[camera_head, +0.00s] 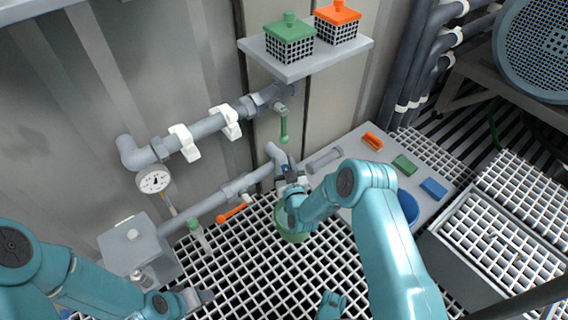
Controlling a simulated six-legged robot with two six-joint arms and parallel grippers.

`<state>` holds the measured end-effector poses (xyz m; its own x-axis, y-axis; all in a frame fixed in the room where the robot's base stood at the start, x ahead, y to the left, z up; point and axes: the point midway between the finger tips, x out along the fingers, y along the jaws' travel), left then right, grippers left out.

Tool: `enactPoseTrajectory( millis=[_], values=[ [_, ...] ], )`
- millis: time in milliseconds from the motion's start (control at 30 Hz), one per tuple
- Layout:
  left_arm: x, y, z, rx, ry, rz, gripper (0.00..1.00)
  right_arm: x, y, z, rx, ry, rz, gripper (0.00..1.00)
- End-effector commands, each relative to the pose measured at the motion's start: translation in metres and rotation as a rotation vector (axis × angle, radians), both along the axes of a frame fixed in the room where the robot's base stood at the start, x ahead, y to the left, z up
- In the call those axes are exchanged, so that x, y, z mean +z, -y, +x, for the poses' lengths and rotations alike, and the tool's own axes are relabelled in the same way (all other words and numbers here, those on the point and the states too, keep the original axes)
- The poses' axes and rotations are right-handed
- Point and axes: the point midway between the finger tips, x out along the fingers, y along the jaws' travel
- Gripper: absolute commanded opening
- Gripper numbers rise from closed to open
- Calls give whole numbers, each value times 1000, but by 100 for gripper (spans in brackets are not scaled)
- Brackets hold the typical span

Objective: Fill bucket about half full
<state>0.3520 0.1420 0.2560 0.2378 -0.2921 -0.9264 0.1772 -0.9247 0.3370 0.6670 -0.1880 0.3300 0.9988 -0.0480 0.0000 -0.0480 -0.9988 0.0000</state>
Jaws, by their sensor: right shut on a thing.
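A green bucket (291,236) stands on the white grating, partly hidden by my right forearm. A grey pipe (253,179) runs along the wall and ends above the bucket. My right gripper (288,177) is at this pipe end, above the bucket, and is shut on a small part there, which the jaws mostly hide. The bucket's inside is largely covered, so I cannot tell the water level. A green lever (284,126) hangs from the upper pipe, and an orange lever (233,211) sits on the lower pipe. My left gripper (197,298) is low at the left, away from the bucket; its jaws are unclear.
A pressure gauge (154,181) and a grey box (136,248) stand at left. A wall shelf (303,66) holds green-lidded and orange-lidded baskets. A grey bench (356,152) at right carries orange, green and blue blocks and a blue round container (408,207).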

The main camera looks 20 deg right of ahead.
Motion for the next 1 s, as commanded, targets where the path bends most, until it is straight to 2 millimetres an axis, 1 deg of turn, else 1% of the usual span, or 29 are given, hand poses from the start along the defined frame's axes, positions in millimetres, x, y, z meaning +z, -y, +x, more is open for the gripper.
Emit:
enactPoseTrajectory(
  millis=[267, 800, 1000],
  values=[
    [0, 0, 0, 0, 0, 0, 55, 0, 1, -1, -150, 0, 0, 6],
    [0, 0, 0, 0, 0, 0, 55, 0, 8, -5, -646, 2, 1, 6],
    [0, 0, 0, 0, 0, 0, 55, -1, 11, -7, -798, 0, 0, 6]
  ],
)
